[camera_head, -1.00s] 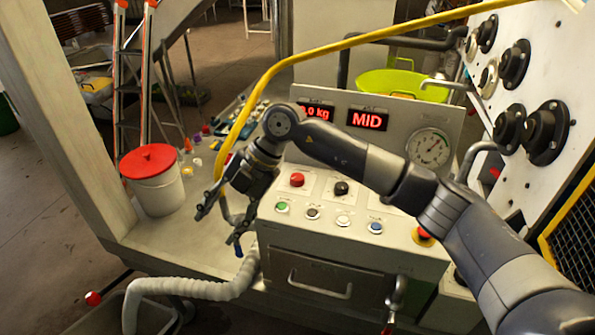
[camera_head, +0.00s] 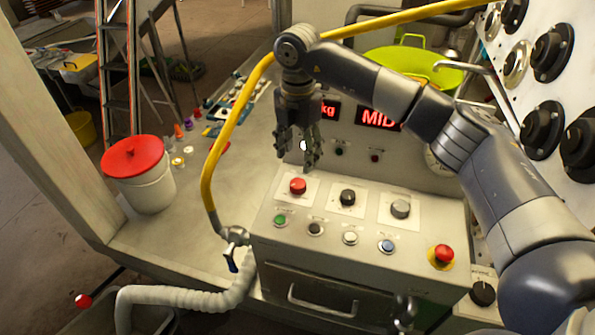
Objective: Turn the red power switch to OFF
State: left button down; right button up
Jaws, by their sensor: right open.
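The red power switch (camera_head: 298,186) is a red round knob on a white plate, at the left end of the upper row on the sloped control panel (camera_head: 372,262). Its pointer position is too small to tell. My right gripper (camera_head: 299,162) is open and empty, fingers pointing down, just above and behind the red knob, not visibly touching it. My right arm reaches in from the right, over the panel. Another red button (camera_head: 443,254) sits on a yellow base at the panel's right end. My left gripper does not show.
A black knob (camera_head: 347,197) and a grey knob (camera_head: 401,208) are right of the red one. Several push buttons line the row below. A yellow hose (camera_head: 211,172) arches left of the panel. A white bucket with a red lid (camera_head: 134,156) stands at left.

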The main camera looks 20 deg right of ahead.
jog(key=p, duration=0.2)
send_over(298, 183)
jog(key=f, duration=0.4)
jog(key=shift+s+f, duration=0.2)
jog(key=shift+f, duration=0.15)
jog(key=f, duration=0.1)
jog(key=f+p, duration=0.1)
jog(key=shift+w+f, duration=0.3)
jog(key=shift+f, duration=0.75)
jog(key=shift+c, duration=1.1)
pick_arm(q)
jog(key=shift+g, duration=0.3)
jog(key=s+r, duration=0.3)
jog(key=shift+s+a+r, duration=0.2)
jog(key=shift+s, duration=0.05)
pick_arm(e)
jog(key=c, duration=0.9)
